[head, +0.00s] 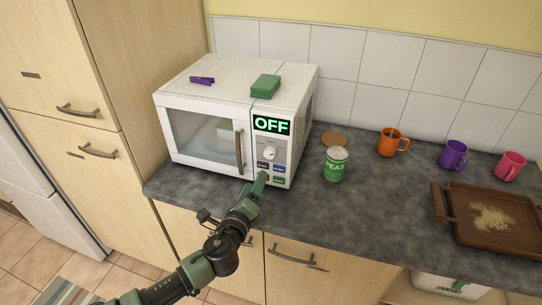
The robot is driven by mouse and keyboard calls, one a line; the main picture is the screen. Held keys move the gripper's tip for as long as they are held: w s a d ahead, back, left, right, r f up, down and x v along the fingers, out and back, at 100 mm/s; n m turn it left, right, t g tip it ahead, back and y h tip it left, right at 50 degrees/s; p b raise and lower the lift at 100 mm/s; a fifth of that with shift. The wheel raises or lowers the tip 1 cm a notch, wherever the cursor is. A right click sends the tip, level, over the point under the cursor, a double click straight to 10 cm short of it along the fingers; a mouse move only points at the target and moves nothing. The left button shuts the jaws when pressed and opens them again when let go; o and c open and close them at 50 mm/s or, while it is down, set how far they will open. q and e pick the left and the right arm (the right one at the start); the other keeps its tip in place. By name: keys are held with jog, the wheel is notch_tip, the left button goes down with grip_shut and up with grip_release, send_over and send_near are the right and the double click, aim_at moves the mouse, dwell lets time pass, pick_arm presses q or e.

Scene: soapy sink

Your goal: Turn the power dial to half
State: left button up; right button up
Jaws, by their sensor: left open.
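The white microwave (205,88) stands on the dark counter, with its door shut. Its display (271,125) reads OFF in green. The round white power dial (270,153) sits on the control panel below the display; its exact pointer angle is too small to read. My left gripper (262,180) is open and empty, in front of the lower part of the panel and below the dial. It looks apart from the dial and partly covers the small coloured buttons (278,169). My right gripper is not in view.
A green PEAS can (334,165) stands right of the microwave, near a brown round coaster (333,139). Orange (390,143), purple (452,154) and pink (509,166) mugs and a brown tray (480,236) are further right. A green block (265,85) and purple clip (202,81) lie on top.

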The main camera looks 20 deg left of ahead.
aim_at(270, 156)
pick_arm(q)
jog(key=w+r, duration=0.1)
jog(key=w, duration=0.1)
jog(key=w+d+r+m+p, duration=0.1)
jog(key=w, duration=0.2)
jog(key=w+r+m, duration=0.1)
jog(key=w, duration=0.1)
jog(key=shift+w+d+t+h, duration=0.2)
jog(key=shift+w+t+h, duration=0.05)
jog(key=shift+t+h, duration=0.15)
jog(key=shift+w+d+f+p, duration=0.15)
jog(key=shift+w+p, duration=0.15)
jog(key=shift+w, duration=0.4)
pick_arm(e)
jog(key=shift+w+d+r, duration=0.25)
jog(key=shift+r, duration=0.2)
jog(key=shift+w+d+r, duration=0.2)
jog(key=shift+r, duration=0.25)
pick_arm(q)
jog(key=shift+s, duration=0.1)
jog(key=c, duration=0.3)
grip_shut()
